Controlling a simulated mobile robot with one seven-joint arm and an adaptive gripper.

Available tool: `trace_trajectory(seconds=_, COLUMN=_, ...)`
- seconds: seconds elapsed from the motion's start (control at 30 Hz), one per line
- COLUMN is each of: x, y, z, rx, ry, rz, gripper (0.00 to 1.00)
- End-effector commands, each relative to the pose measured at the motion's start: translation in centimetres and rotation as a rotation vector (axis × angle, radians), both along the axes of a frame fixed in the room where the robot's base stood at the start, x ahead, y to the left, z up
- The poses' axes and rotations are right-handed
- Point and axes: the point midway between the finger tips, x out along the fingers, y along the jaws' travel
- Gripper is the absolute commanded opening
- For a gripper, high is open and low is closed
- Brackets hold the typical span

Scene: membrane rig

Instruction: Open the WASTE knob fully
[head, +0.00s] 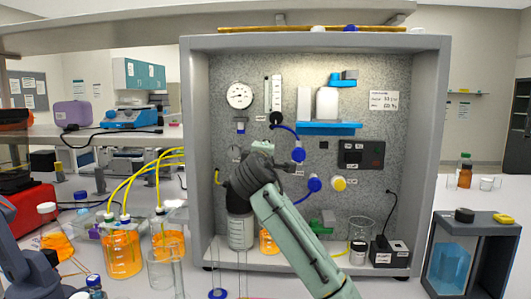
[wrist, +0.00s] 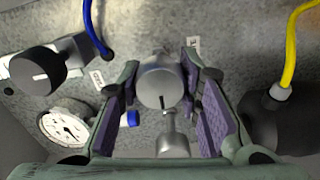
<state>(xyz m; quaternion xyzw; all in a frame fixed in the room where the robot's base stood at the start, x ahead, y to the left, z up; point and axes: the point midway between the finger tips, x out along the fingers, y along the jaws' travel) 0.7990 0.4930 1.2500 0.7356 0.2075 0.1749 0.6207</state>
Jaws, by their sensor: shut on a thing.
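In the wrist view, a round silvery metal knob (wrist: 160,82) with a dark mark on its face sits between the purple-padded fingers of my gripper (wrist: 162,68). The fingers are shut on it from both sides. A small label beside it is too small to read, so I cannot confirm it says WASTE. In the head view, my gripper (head: 260,150) is at the left middle of the rig panel (head: 350,120), and my wrist and arm hide the knob there.
The wrist view shows a black knob (wrist: 38,72), a gauge (wrist: 64,128) and a yellow tube (wrist: 292,45) nearby. In the head view, blue knobs (head: 314,185) and a yellow knob (head: 338,184) lie right of my gripper. Orange-filled bottles (head: 122,255) stand left of the rig.

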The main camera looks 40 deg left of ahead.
Motion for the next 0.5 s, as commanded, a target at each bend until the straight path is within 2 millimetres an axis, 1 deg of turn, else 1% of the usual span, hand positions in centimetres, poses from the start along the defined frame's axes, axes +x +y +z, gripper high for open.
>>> trace_trajectory(seconds=0.5, x=0.09, y=-0.13, z=0.01, rx=-0.418, ry=-0.258, rz=-0.002, gripper=0.04)
